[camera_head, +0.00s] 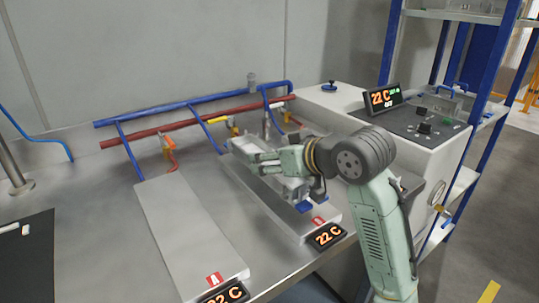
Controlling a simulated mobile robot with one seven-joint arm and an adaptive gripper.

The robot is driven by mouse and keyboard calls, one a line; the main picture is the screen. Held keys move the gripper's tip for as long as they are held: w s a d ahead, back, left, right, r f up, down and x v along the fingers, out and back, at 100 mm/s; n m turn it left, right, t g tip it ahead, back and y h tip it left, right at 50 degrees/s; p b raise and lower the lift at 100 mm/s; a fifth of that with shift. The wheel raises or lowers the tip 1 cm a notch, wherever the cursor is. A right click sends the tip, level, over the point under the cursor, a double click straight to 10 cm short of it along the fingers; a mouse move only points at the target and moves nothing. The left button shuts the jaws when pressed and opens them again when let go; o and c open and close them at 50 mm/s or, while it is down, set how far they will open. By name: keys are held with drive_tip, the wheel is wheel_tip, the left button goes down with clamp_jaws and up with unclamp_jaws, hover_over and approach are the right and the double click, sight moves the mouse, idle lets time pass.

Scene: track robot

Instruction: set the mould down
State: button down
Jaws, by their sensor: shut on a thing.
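My gripper (259,158) reaches left above the back part of the right-hand grey plate. It is shut on a pale grey block at its fingertips, which I take to be the mould (243,146). The mould's outline blends with the plate (262,205), so I cannot tell whether it touches the plate or hangs just above it. My wrist and forearm hide part of the plate's middle. A small grey metal piece (291,188) and a blue piece (304,207) show below my wrist, over the plate's front half.
A second long grey plate (185,225) on the left is bare. Displays reading 22 C (327,236) stand at the plates' front ends. Red and blue pipes (195,109) run behind. A white cabinet (330,104) stands at right. A black mat (28,262) lies far left.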

sight(308, 184)
drive_tip(key=shift+f, duration=1.15)
drive_tip(key=shift+f, duration=0.1)
drive_tip(key=shift+f, duration=0.1)
drive_tip(key=c, duration=0.5)
unclamp_jaws()
drive_tip(key=shift+r, duration=0.2)
drive_tip(key=shift+s+d+r, duration=0.1)
drive_tip(key=shift+s+d, duration=0.2)
drive_tip(key=shift+s, duration=0.05)
drive_tip(key=b+v, duration=0.1)
drive_tip(key=v, duration=1)
drive_tip(key=shift+r, duration=0.1)
